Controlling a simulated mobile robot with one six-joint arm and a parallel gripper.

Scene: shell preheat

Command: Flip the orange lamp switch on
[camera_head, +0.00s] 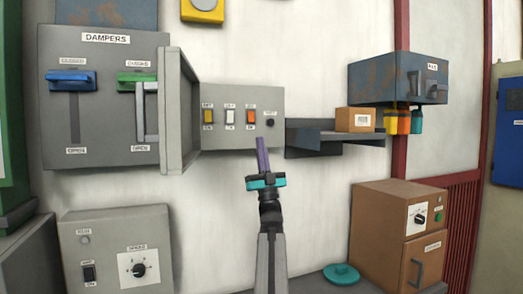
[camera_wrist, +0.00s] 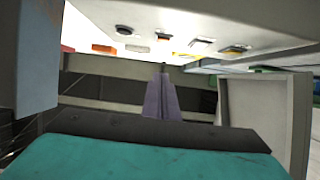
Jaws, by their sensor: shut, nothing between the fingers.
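The orange lamp switch (camera_head: 251,117) is the rightmost of three rockers on a grey wall panel (camera_head: 241,140), beside a yellow switch (camera_head: 208,117) and a white switch (camera_head: 230,117). I cannot tell which way the orange rocker is tipped. My gripper (camera_head: 260,139) has its purple fingers shut and empty, pointing up just below the orange switch in the head view. In the wrist view the shut fingers (camera_wrist: 161,76) point toward the panel's underside region, and the orange switch (camera_wrist: 163,37) shows above their tips. I see no contact with it.
A dark round knob (camera_head: 270,122) sits right of the orange switch. An open cover door (camera_head: 178,110) stands out at the panel's left, also in the wrist view (camera_wrist: 265,115). A dark shelf (camera_head: 305,139) with a cardboard box (camera_head: 355,119) juts out at right.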

